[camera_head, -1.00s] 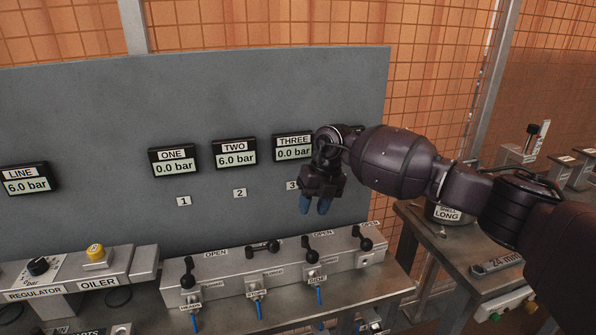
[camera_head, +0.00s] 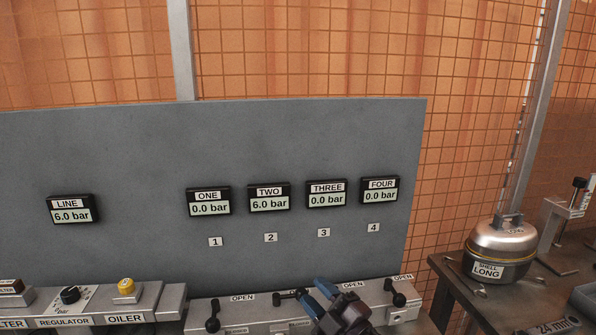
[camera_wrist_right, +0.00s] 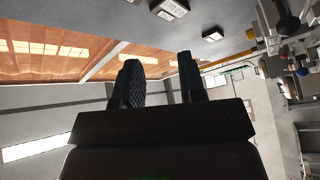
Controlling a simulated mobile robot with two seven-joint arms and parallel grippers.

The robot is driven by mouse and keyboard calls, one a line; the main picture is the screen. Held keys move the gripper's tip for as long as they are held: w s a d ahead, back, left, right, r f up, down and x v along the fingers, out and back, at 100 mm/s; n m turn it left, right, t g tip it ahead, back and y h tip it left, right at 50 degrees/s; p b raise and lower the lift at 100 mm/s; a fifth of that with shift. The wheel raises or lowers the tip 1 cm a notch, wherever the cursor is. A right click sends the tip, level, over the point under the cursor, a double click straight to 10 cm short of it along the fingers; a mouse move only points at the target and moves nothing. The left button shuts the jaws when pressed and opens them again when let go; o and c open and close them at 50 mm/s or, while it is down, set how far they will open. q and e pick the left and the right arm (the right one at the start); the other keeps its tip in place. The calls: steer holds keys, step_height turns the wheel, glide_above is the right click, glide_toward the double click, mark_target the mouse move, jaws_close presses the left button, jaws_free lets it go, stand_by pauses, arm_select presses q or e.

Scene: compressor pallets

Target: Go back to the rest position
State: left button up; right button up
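My right gripper (camera_head: 318,295) shows at the bottom of the head view, its blue fingertips in front of the valve block (camera_head: 240,309). In the right wrist view the two fingers (camera_wrist_right: 160,80) stand apart with nothing between them, so it is open and empty. My left gripper is in neither view. The valve block has black levers; the lever under gauge two (camera_head: 290,295) lies sideways, and my right gripper hides part of the block beside it.
The grey panel (camera_head: 120,150) carries gauges: LINE (camera_head: 73,209) and TWO (camera_head: 269,198) read 6.0 bar; ONE, THREE and FOUR read 0.0 bar. The regulator (camera_head: 70,295) and oiler (camera_head: 126,288) stand at left. A bench with a metal shell pot (camera_head: 500,245) stands at right.

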steer(key=s+d+f+m+g+h, duration=0.2)
steer(key=s+d+f+m+h, duration=0.45)
steer(key=d+m, duration=0.2)
steer(key=s+d+f+m+g+h, duration=0.2)
steer(key=s+d+f+m+h, duration=0.5)
steer(key=d, duration=0.3)
steer(key=s+d+f+m+g, duration=0.25)
steer(key=s+g, duration=0.25)
steer(key=s, duration=0.6)
steer(key=s+d+f+m+g, duration=0.1)
steer(key=s+d+g, duration=0.25)
steer(key=s, duration=0.65)
steer(key=w+f+t, duration=0.7)
steer(key=f, duration=0.3)
steer(key=shift+w+a+n, duration=0.35)
steer(key=shift+a+n, duration=0.05)
steer(key=shift+w+a+t+y, duration=0.1)
steer(key=shift+t+y, duration=0.15)
